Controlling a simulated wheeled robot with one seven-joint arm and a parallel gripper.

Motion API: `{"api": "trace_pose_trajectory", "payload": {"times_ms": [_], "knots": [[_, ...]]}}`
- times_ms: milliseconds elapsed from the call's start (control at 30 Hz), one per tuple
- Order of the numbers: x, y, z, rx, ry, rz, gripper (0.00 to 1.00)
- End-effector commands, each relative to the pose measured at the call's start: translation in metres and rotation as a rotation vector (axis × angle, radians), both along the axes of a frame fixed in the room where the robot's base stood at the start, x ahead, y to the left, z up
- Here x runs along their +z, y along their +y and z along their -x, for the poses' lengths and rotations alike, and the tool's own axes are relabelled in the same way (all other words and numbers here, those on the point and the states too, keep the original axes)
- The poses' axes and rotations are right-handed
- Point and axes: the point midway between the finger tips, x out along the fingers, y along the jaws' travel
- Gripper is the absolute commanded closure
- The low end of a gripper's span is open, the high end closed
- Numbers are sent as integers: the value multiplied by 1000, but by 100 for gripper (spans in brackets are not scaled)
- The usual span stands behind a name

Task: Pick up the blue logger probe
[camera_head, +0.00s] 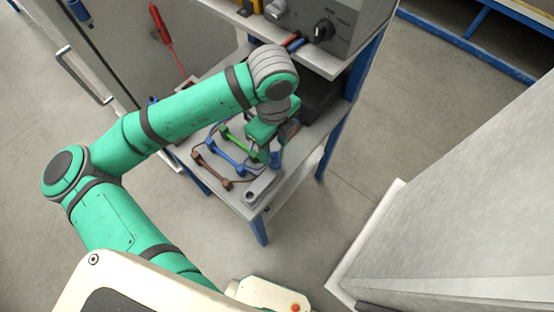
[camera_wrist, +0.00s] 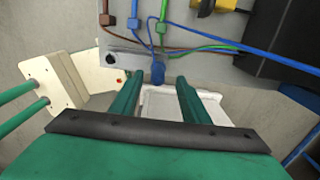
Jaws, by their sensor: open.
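The blue logger probe (camera_head: 275,159) stands at the near right part of the bench shelf, by the end of a small grey holder (camera_head: 260,188). In the wrist view the blue probe (camera_wrist: 158,71) shows between and just beyond my two green fingers. My gripper (camera_wrist: 156,84) is open, with a finger on each side of the probe and a gap to each. In the head view my gripper (camera_head: 269,147) points down over the shelf beside the probe, and the wrist partly hides its fingers.
Brown (camera_head: 211,168), blue (camera_head: 228,154) and green (camera_head: 238,143) leads with end blocks lie left of my gripper. A dark box (camera_head: 322,98) is behind it. A grey instrument with a knob (camera_head: 324,30) sits on the upper shelf. A pale cabinet (camera_head: 460,200) stands at right.

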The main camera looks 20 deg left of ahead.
Motion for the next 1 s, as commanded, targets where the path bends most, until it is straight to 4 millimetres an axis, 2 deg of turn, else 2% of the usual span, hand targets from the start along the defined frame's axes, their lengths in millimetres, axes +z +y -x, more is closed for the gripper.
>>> {"api": "trace_pose_trajectory", "payload": {"times_ms": [100, 367, 700, 967, 1000], "knots": [[-16, 0, 0, 1, 2, 2, 58], [-34, 0, 2, 4, 1, 2, 58], [-75, -3, 5, 4, 0, 1, 58], [-79, -3, 5, 3, -1, 0, 58], [-79, -3, 5, 3, -1, 0, 60]]}}
